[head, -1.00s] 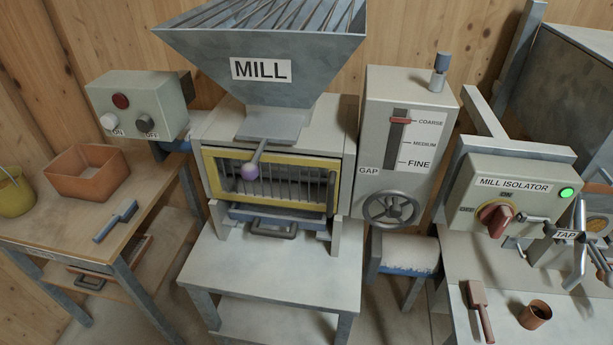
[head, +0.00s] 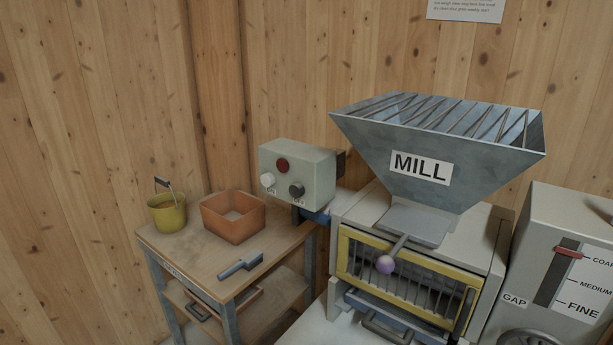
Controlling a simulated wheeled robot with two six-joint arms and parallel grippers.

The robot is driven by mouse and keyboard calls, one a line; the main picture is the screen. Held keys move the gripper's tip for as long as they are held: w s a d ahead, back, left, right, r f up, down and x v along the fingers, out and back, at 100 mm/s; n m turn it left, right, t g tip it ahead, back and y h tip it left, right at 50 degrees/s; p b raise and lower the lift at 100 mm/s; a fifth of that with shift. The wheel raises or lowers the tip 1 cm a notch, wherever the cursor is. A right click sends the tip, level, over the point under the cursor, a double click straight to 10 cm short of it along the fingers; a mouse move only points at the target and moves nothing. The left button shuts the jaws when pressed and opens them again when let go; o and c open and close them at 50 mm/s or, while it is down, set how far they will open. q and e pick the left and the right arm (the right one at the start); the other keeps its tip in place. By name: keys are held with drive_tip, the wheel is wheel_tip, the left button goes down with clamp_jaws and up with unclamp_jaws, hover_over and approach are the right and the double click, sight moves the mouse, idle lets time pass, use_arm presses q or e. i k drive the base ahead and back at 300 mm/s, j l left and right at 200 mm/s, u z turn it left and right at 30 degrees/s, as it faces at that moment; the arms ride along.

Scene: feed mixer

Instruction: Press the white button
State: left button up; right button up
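The white button (head: 268,180) is on the front face of a grey-green control box (head: 312,172), at its lower left, above a small label that seems to read ON. A dark button (head: 297,190) sits to its right, and a dark red round lamp or button (head: 283,165) is above them. The box is beside the mill, over the right end of a wooden table. Neither of my grippers shows in the head view.
A wooden table (head: 195,262) holds a yellow bucket (head: 167,217), an orange bin (head: 228,230) and a blue-grey brush or scraper (head: 240,265). Wooden walls close the back.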

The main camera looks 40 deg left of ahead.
sight(267, 179)
drive_tip(key=u, duration=1.3)
